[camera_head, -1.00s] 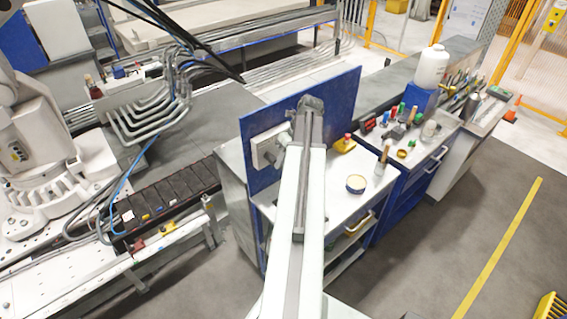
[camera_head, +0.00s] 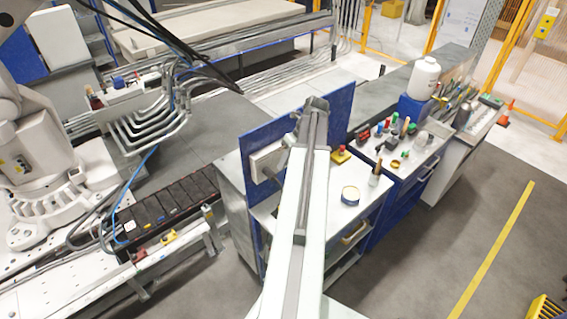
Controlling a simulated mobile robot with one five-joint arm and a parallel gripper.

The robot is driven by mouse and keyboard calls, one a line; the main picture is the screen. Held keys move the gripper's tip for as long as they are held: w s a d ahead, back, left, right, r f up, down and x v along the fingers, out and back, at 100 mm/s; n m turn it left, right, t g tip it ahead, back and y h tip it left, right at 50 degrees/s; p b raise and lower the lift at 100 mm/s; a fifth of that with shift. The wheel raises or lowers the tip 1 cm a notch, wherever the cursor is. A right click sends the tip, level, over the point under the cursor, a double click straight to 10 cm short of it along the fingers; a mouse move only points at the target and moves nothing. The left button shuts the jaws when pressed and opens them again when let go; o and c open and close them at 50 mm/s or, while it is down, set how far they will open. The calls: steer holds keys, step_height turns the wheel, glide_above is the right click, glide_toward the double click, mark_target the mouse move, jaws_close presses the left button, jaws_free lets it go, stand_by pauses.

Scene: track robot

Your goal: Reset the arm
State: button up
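My arm reaches up from the bottom middle of the head view, stretched out in front of the blue panel (camera_head: 262,130). Its far end is at the top of the panel. The fingers of my gripper cannot be made out there, so I cannot tell whether it is open or shut.
Beyond is a tool cabinet (camera_head: 410,165) with a white bottle (camera_head: 424,78). Open floor (camera_head: 430,235) lies at right.

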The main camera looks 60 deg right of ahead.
steer(key=shift+f, duration=0.1)
stand_by(0.6)
steer(key=w+a+f+n+g+b, duration=0.1)
steer(key=w+a+f+n+b, duration=0.55)
steer(key=w+a+n, duration=0.45)
steer(key=w+a+f+n+g+b, duration=0.2)
steer(key=w+a+f+n+b, duration=0.5)
steer(key=a, duration=0.6)
steer(key=w+a+f+n+h+b, duration=0.1)
steer(key=a+f+n+b, duration=0.1)
steer(key=a+n, duration=0.5)
steer(key=w+a+f+n+h+b, duration=0.1)
steer(key=a+f+n+b, duration=0.2)
steer(key=a+n, duration=0.4)
steer(key=w+a+f+n+b, duration=0.1)
steer(key=a+f+n+b, duration=0.2)
steer(key=a+n, duration=0.5)
steer(key=a+f, duration=0.1)
steer(key=a, duration=0.5)
steer(key=shift+w+a+f+h, duration=0.35)
steer(key=shift+h, duration=0.05)
